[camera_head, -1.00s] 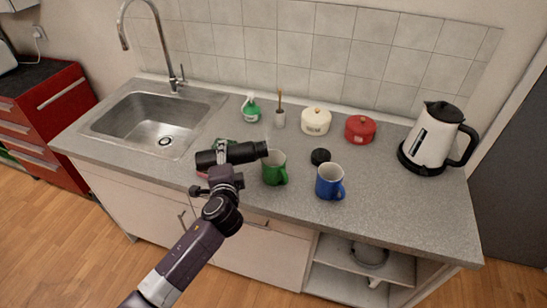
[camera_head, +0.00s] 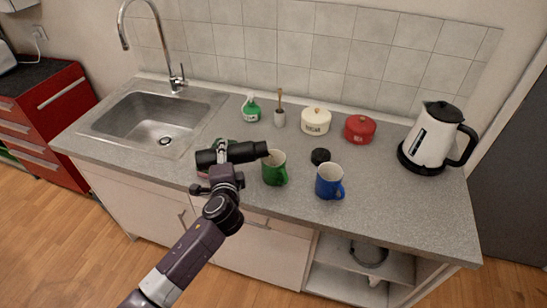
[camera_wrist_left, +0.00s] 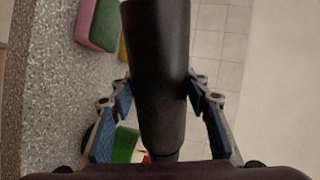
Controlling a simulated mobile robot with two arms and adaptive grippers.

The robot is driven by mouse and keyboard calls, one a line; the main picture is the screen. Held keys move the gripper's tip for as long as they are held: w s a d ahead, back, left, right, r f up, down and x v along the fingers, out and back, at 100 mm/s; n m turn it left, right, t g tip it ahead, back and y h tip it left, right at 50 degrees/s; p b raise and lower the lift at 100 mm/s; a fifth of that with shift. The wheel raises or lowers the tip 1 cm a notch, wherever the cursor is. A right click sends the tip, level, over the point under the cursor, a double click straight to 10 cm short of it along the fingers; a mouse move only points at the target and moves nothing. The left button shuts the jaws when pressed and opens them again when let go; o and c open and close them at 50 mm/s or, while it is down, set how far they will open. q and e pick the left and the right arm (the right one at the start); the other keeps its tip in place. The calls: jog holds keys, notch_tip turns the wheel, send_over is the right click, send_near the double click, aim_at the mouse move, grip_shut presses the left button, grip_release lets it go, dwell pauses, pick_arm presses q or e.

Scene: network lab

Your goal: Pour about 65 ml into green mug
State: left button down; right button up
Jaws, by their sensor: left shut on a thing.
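My left gripper (camera_head: 223,158) is shut on a black bottle (camera_head: 245,151) and holds it above the counter, lying nearly level. The bottle's narrower end points right, at the rim of the green mug (camera_head: 274,174). The mug stands upright on the counter with its handle to the right. In the left wrist view the black bottle (camera_wrist_left: 158,65) lies between the blue finger pads. A brownish tone shows at the mug's opening, but I cannot tell whether it is liquid or how high it stands. My right gripper is not in view.
A blue mug (camera_head: 329,181) stands right of the green mug, with a black lid (camera_head: 320,156) behind it. A sugar pot (camera_head: 315,121), red pot (camera_head: 359,129) and kettle (camera_head: 432,140) stand farther back and right. Sponges (camera_wrist_left: 97,24) lie under the bottle. The front right counter is clear.

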pick_arm(q)
jog(key=shift+r, duration=0.1)
jog(key=f+b, duration=0.1)
jog(key=f+n+b, duration=0.1)
jog(key=b, duration=0.1)
jog(key=f+b, duration=0.1)
jog(key=shift+s+a+f+h+b, duration=0.1)
jog(key=shift+a+f+h+b, duration=0.1)
jog(key=shift+a+h+b, duration=0.15)
jog(key=shift+a+r+n, duration=0.1)
jog(key=shift+n, duration=0.4)
jog(key=shift+r+n+h, duration=0.25)
jog(key=shift+r+n, duration=0.05)
jog(key=shift+r, duration=0.25)
jog(key=shift+d+r+n+t, duration=0.2)
jog(key=shift+r+n+t, duration=0.1)
jog(key=shift+d+r+n+h+p, duration=0.2)
jog(key=shift+r+n+h+p, duration=0.15)
jog(key=shift+r, duration=0.2)
jog(key=shift+r, duration=0.1)
